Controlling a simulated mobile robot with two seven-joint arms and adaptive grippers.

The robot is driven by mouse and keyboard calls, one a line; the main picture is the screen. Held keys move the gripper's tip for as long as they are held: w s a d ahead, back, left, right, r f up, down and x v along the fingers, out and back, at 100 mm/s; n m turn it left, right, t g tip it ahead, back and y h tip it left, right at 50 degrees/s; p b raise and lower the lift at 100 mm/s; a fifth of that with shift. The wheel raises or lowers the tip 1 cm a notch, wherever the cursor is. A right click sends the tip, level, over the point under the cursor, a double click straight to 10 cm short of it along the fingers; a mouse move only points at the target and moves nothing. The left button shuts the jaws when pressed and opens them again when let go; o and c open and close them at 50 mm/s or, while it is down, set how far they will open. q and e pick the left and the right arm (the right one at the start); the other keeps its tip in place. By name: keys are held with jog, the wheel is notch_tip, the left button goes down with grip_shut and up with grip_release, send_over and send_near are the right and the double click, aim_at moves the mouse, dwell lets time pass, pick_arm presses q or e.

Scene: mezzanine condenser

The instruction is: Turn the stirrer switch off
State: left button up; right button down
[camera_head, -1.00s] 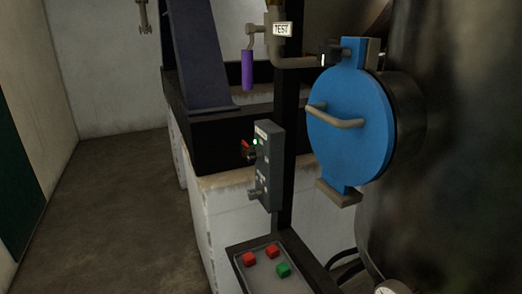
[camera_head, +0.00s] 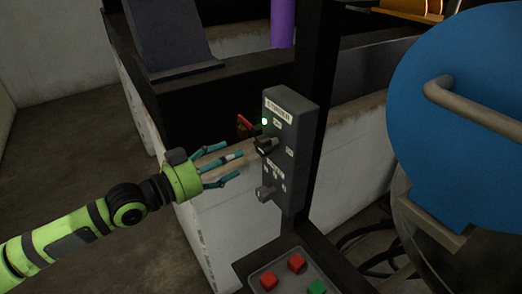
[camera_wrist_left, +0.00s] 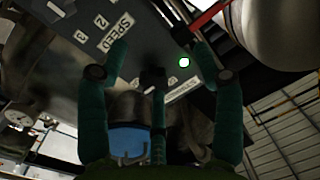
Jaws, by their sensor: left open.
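The grey stirrer control box (camera_head: 290,140) stands on a dark post in the middle of the head view, with a label at its top. The black stirrer switch knob (camera_head: 265,146) is below the lamp, and a grey speed knob (camera_head: 265,193) is lower down. My left gripper (camera_head: 230,162) is open and empty, its fingers pointing at the switch from the left, apparently just short of it. In the left wrist view, the box face shows the SPEED label (camera_wrist_left: 116,33) and the lit lamp (camera_wrist_left: 184,62); fingers partly hide the switch.
A tray with red and green buttons (camera_head: 297,264) sits below the box. A blue round hatch (camera_head: 470,110) with a handle is close on the right. A purple cylinder (camera_head: 282,24) hangs above. A red part (camera_head: 245,125) shows behind the box. Floor at left is clear.

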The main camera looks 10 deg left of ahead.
aim_at(259, 150)
pick_arm(q)
jog(key=shift+m+g+h, duration=0.4)
jog(key=shift+m+h, duration=0.2)
jog(key=shift+h, duration=0.1)
jog(key=s+d+r, duration=0.3)
jog(key=shift+d+r, duration=0.1)
jog(key=shift+r, duration=0.15)
jog(key=shift+w+d+p, duration=0.15)
jog(key=shift+w+p, duration=0.15)
jog(key=shift+p, duration=0.15)
jog(key=p+x, duration=0.2)
jog(key=x, duration=0.3)
jog(key=shift+w, duration=0.15)
jog(key=shift+w+d+f, duration=0.15)
jog(key=shift+w+d, duration=0.1)
pick_arm(e)
jog(key=r, duration=0.3)
jog(key=shift+s+d+r, duration=0.1)
jog(key=shift+s, duration=0.15)
pick_arm(q)
jog(key=c, duration=1.1)
